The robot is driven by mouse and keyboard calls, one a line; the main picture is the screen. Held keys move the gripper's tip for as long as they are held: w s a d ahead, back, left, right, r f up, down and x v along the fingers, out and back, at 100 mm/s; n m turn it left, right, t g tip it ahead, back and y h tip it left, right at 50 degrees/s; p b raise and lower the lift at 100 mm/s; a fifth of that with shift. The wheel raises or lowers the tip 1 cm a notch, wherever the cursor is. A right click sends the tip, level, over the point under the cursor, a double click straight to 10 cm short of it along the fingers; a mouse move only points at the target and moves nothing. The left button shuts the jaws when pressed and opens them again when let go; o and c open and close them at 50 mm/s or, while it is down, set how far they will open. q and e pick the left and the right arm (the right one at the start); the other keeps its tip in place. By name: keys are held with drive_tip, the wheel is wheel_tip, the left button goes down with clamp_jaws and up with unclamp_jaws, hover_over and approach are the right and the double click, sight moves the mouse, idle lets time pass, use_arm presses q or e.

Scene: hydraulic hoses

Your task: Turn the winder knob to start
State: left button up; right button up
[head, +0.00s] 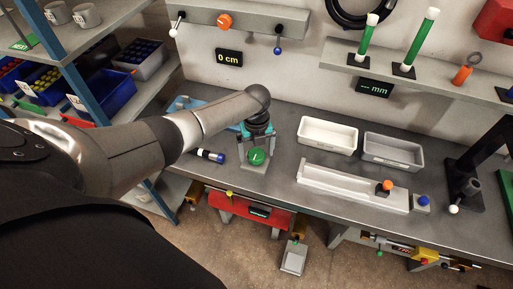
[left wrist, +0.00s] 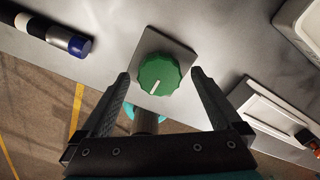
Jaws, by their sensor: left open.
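The green round winder knob (head: 256,157) sits on a small grey plate near the workbench's front edge. In the left wrist view the knob (left wrist: 158,75) shows a white pointer line that points down and slightly left. My left gripper (head: 258,147) is above the knob, fingers pointing down. In the left wrist view the left gripper (left wrist: 160,75) is open, with one finger on each side of the knob and a visible gap at both sides. I cannot tell how far the fingertips are above the plate. My right gripper is not in view.
A hose piece with a blue end (head: 210,156) lies left of the knob. A white tray (head: 328,135) and a grey tray (head: 393,151) stand to the right, with a long white fixture (head: 340,184) before them. A wall display (head: 229,58) reads 0 cm.

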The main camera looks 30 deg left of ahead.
sight(256, 154)
use_arm(q)
wheel_tip(256, 154, up, 15)
drive_tip(key=p, duration=0.1)
drive_tip(key=shift+r, duration=0.15)
idle(0.7)
